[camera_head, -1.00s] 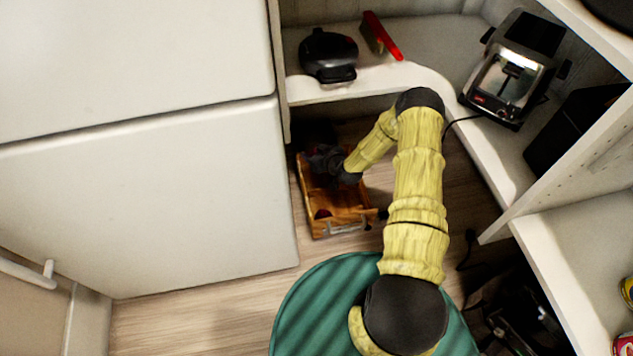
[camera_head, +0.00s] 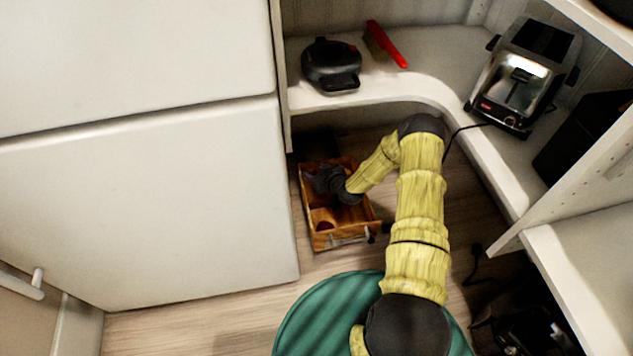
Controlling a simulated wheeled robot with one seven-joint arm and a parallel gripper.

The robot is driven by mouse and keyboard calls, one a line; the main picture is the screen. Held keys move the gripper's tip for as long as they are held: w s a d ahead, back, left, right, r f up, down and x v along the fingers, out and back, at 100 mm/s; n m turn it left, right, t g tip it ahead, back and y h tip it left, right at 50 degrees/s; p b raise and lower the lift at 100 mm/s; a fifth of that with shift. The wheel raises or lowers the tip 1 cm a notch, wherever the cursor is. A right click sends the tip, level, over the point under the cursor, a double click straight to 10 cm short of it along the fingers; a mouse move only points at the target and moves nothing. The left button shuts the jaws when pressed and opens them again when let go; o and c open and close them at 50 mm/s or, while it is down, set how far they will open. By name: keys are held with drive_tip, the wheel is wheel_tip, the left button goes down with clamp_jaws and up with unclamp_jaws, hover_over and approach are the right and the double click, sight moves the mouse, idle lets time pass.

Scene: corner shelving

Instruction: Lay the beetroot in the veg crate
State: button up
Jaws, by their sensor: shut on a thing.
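The wooden veg crate (camera_head: 352,236) stands on the floor below the corner shelf, beside the white cabinet. My gripper (camera_head: 318,181) reaches down over the back left part of the crate, at or just inside its rim. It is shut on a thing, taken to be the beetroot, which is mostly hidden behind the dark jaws. I cannot tell whether it touches the crate's floor. A dark reddish round shape (camera_head: 323,224) shows in the crate's front left corner; I cannot tell what it is.
A black appliance (camera_head: 331,64) and a red-handled brush (camera_head: 386,45) lie on the shelf above the crate. A toaster (camera_head: 514,88) stands to the right, its cord hanging down. The white cabinet (camera_head: 150,200) closes off the left.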

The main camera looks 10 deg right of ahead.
drive_tip(key=shift+f+b, duration=1.45)
drive_tip(key=shift+f, duration=0.85)
drive_tip(key=shift+f, duration=0.2)
drive_tip(key=o, duration=1)
drive_tip(key=shift+a, duration=0.1)
drive_tip(key=shift+b, duration=0.3)
